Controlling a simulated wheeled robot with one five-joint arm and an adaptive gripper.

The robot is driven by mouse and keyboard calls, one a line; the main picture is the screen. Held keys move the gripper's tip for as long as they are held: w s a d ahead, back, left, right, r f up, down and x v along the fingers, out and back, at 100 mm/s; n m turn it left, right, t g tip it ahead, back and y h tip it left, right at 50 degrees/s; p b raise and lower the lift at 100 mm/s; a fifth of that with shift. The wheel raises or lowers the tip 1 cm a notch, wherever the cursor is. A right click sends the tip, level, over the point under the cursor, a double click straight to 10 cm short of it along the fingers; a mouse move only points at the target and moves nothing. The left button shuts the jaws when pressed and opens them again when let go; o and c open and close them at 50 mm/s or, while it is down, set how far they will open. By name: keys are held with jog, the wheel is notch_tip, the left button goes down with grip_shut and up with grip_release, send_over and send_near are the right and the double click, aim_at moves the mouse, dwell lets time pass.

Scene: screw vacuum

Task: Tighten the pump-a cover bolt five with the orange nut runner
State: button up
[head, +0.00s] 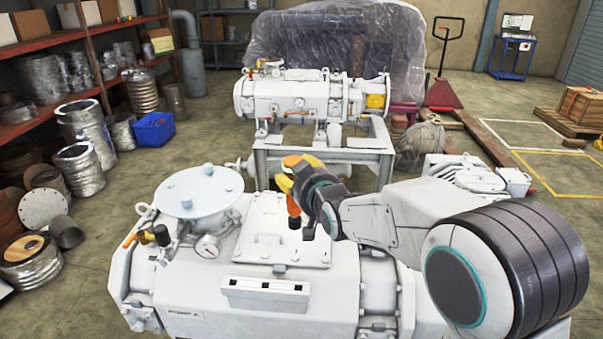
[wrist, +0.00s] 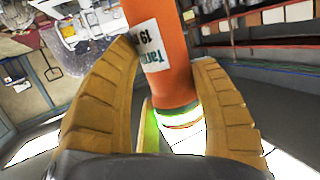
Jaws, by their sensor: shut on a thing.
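My gripper (head: 290,180) is shut on the orange nut runner (head: 293,206). In the wrist view its yellow fingers press both sides of the tool's orange body (wrist: 160,60), which has a white label and a bright band. In the head view the tool hangs roughly upright, with its dark socket end (head: 294,222) downward over the near white pump (head: 200,285). A raised square cover plate (head: 258,238) on that pump lies beneath and left of the tool. I cannot tell whether the socket touches a bolt, or which bolt is number five.
A white slotted bar (head: 265,291) lies in front. A second pump (head: 300,100) stands on a frame behind. Shelves (head: 90,50) line the left wall.

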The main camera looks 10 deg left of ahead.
aim_at(301, 214)
notch_tip(301, 214, down, 3)
jog(key=shift+w+a+f, duration=0.1)
jog(key=shift+w+a, duration=0.05)
jog(key=shift+s+f, duration=0.2)
jog(key=shift+f, duration=0.55)
jog(key=shift+s, duration=0.1)
jog(key=shift+b, duration=1.8)
jog(key=f+b, duration=0.1)
jog(key=b, duration=0.1)
jog(key=shift+f+b, duration=0.1)
jog(key=shift+b, duration=0.3)
jog(key=f+b, duration=0.1)
jog(key=b, duration=0.2)
jog(key=f+b, duration=0.2)
jog(key=b, duration=0.2)
jog(key=shift+d+f+b, duration=0.2)
jog(key=shift+f+b, duration=0.05)
jog(key=shift+b, duration=0.05)
jog(key=shift+f+b, duration=0.25)
jog(key=shift+b, duration=0.35)
jog(key=shift+f+b, duration=0.1)
jog(key=shift+b, duration=0.8)
